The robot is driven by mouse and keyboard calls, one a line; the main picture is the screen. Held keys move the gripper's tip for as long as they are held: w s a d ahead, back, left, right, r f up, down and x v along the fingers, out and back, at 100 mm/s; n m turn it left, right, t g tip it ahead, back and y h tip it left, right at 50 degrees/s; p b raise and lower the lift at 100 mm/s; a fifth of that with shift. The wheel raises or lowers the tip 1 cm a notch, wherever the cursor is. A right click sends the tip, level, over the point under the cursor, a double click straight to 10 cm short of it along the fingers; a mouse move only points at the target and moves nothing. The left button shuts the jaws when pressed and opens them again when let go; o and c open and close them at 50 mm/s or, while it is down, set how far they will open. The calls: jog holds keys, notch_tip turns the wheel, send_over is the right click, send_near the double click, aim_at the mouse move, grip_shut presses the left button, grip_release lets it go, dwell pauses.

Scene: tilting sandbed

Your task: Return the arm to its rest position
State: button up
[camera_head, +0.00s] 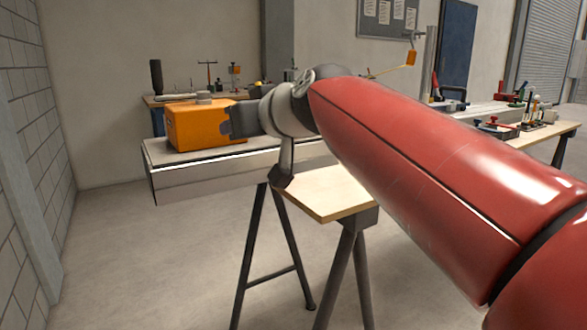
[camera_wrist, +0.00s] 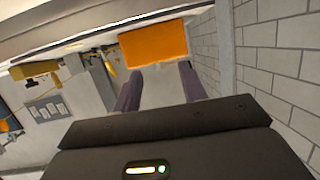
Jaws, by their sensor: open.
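My arm is a large red link reaching from the lower right of the head view to its upper middle, stretched out over the bench area. My gripper (camera_head: 238,120) is at its far end, dark grey, right beside an orange box (camera_head: 205,125). In the wrist view the two dark fingers (camera_wrist: 159,78) stand apart with an empty gap between them. The orange box (camera_wrist: 153,45) lies beyond the fingertips there. I cannot tell whether the fingers touch it. No object is held.
The orange box rests on a long pale bed (camera_head: 205,172). A wood-topped trestle (camera_head: 325,192) stands below the arm. A bench with tools (camera_head: 515,132) is at the right. A block wall (camera_head: 30,110) borders the left; the floor between is open.

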jog(key=s+d+f+m+g+h, duration=0.2)
jog(key=s+d+f+h, duration=0.1)
jog(key=s+d+f, duration=0.4)
jog(key=s+d+f+m+g+h, duration=0.2)
jog(key=s+d+f, duration=0.6)
jog(key=f, duration=0.5)
jog(key=s+d+f+m+g+h+p, duration=0.1)
jog(key=s+d+f+m+g+h, duration=0.1)
jog(key=s+d+f, duration=0.5)
notch_tip(320, 180, down, 4)
jog(key=shift+s+d+r+m+h, duration=0.15)
jog(key=shift+s+d+m+h, duration=0.15)
jog(key=shift+d+m+h, duration=0.5)
jog(key=shift+a, duration=0.1)
